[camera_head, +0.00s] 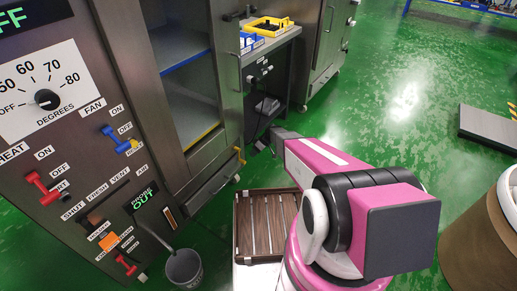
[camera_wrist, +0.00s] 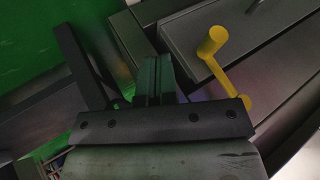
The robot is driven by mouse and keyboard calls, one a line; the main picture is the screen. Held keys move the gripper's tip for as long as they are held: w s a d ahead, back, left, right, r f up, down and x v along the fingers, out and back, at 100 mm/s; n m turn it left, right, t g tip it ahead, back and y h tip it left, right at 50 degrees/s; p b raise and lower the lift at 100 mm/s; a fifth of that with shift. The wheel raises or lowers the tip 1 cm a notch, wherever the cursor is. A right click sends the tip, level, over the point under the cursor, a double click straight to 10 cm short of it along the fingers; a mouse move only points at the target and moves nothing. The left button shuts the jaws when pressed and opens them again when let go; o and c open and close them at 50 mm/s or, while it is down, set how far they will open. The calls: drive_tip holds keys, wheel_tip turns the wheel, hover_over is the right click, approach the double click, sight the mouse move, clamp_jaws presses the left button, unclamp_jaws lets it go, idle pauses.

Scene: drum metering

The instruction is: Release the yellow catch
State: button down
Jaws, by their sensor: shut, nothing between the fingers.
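The yellow catch (camera_head: 239,155) is a small crank-shaped handle at the lower right edge of the grey cabinet front. In the wrist view the yellow catch (camera_wrist: 227,75) has a round knob at its upper end and a thin bar running down to a pivot, partly behind my gripper's dark body. My gripper (camera_wrist: 154,75) is shut and empty, with its fingers to the left of the catch and apart from it in the picture. In the head view my gripper (camera_head: 265,145) is small and dark, just right of the catch.
A control panel with a dial (camera_head: 47,99) and coloured levers stands at left. The cabinet with glass (camera_head: 185,90) is beside it. A slatted brown tray (camera_head: 266,225) and a grey bucket (camera_head: 184,268) are below. A bench with a yellow bin (camera_head: 268,26) stands behind.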

drive_tip(key=shift+s+a+f, duration=0.15)
drive_tip(key=shift+s+a, duration=1.5)
drive_tip(key=shift+s, duration=0.05)
